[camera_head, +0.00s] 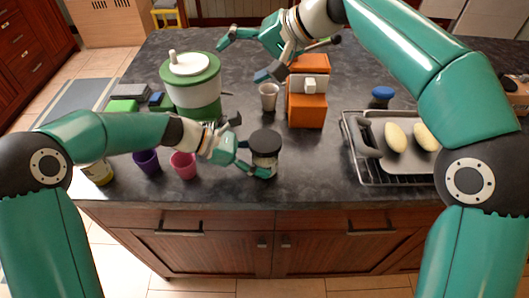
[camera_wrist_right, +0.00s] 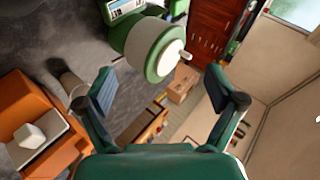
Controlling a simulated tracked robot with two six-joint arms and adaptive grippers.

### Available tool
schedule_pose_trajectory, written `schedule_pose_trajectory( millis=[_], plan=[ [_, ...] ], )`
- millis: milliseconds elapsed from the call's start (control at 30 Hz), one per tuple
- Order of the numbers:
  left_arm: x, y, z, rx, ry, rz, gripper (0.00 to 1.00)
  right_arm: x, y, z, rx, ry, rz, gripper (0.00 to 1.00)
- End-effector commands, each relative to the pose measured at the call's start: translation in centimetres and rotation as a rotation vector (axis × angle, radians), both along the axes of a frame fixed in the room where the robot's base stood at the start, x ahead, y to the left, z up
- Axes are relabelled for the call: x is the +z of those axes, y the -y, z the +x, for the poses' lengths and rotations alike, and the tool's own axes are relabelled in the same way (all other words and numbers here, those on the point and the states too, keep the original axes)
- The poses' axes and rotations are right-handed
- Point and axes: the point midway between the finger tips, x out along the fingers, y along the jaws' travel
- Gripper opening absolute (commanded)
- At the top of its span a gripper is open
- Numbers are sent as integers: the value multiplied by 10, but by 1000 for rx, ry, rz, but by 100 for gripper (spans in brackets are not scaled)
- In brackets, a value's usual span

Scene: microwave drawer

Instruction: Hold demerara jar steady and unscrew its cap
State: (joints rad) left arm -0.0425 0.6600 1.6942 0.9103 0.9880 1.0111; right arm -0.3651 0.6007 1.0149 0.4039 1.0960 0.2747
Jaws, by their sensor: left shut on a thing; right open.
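The jar (camera_head: 264,166) has a wide black cap (camera_head: 265,141) and stands upright near the front edge of the counter. Its label is too small to read. My left gripper (camera_head: 254,163) comes from the left and is shut on the jar's body below the cap. My right gripper (camera_head: 243,57) is raised over the far part of the counter, well away from the jar. It is open and empty, and its spread fingers (camera_wrist_right: 168,104) show in the right wrist view. The jar is not in the right wrist view.
A green and white pot-like container (camera_head: 192,85) stands at the back left. A grey cup (camera_head: 268,97) stands beside an orange machine (camera_head: 308,100). Pink (camera_head: 183,165) and purple (camera_head: 146,161) cups are left of the jar. A rack with a tray (camera_head: 365,180) is at the right.

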Motion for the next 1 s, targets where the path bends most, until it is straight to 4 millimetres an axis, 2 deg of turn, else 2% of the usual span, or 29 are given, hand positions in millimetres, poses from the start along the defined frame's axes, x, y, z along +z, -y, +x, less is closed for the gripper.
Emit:
schedule_pose_trajectory(
  millis=[33, 133, 167, 200, 400, 500, 600, 733, 867, 1000],
  plan=[
    [0, 0, 0, 0, 0, 0, 0, 5, 19, 17, -61, 11, -1, 93],
    [0, 0, 0, -1, 0, 0, 0, 13, 54, 45, -174, 28, -10, 93],
    [-1, 0, 0, -1, 0, 0, 0, 12, 65, 52, -198, 35, -29, 93],
    [-1, 0, 0, -1, 0, 0, 0, -3, 75, 55, -182, 44, -109, 93],
    [0, 0, 0, -1, 0, 0, 0, -89, 86, 19, 196, 64, -573, 93],
    [0, 0, 0, -1, 0, 0, 0, -116, 94, -7, 439, 41, -808, 93],
    [0, 0, 0, 0, -1, 1, 0, -97, 73, -32, 516, 12, -874, 93],
    [-1, 0, 0, 0, -1, 1, 0, -79, 54, -55, 541, -23, -894, 93],
    [-1, 0, 0, 0, -1, 0, 0, -70, 45, -67, 552, -42, -907, 93],
    [-1, 0, 0, -1, 0, 1, 0, -68, 42, -71, 555, -48, -911, 93]
  ],
)
